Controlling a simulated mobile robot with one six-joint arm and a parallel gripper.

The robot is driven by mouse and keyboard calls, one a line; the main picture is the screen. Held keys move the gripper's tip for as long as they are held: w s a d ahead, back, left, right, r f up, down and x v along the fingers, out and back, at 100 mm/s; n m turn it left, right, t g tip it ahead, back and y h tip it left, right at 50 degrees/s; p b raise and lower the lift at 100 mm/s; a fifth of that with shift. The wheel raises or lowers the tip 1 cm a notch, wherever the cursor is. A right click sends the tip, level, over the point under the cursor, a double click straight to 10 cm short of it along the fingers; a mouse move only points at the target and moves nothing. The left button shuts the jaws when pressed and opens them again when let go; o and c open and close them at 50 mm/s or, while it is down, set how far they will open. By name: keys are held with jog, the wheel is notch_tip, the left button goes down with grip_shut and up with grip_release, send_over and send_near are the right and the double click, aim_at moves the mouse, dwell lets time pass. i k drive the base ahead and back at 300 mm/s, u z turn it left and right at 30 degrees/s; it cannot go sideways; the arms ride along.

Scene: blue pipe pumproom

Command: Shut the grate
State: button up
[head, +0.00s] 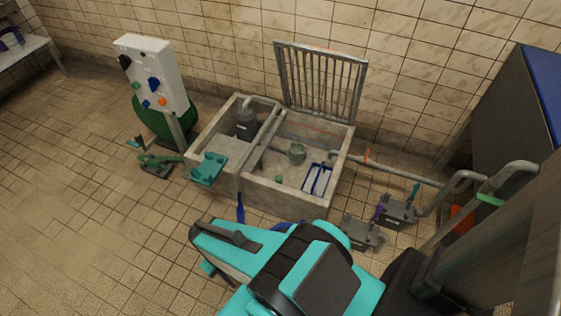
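The grate (320,80) is a grey metal frame with several upright bars. It stands raised, nearly upright, at the back edge of the concrete basin (290,200), close to the tiled wall. The right compartment under it is uncovered. Inside it are a small greenish-grey round part (297,152), a blue-framed item (318,179) and a small green piece (279,179). My teal and black arm fills the lower middle, in front of the basin and apart from the grate. I cannot make out my gripper's fingers.
A teal bracket (208,168) sits at the basin's left front edge. A white panel with coloured knobs (152,75) stands to the left. Pipes (400,173) and grey pedestals (395,212) lie to the right. The floor at left is open.

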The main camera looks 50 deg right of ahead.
aim_at(278, 44)
jog(key=u, duration=1.05)
jog(key=k, duration=0.1)
jog(key=z, duration=2.55)
jog(key=k, duration=0.9)
jog(key=u, duration=0.15)
jog(key=i, duration=0.75)
jog(key=z, duration=0.05)
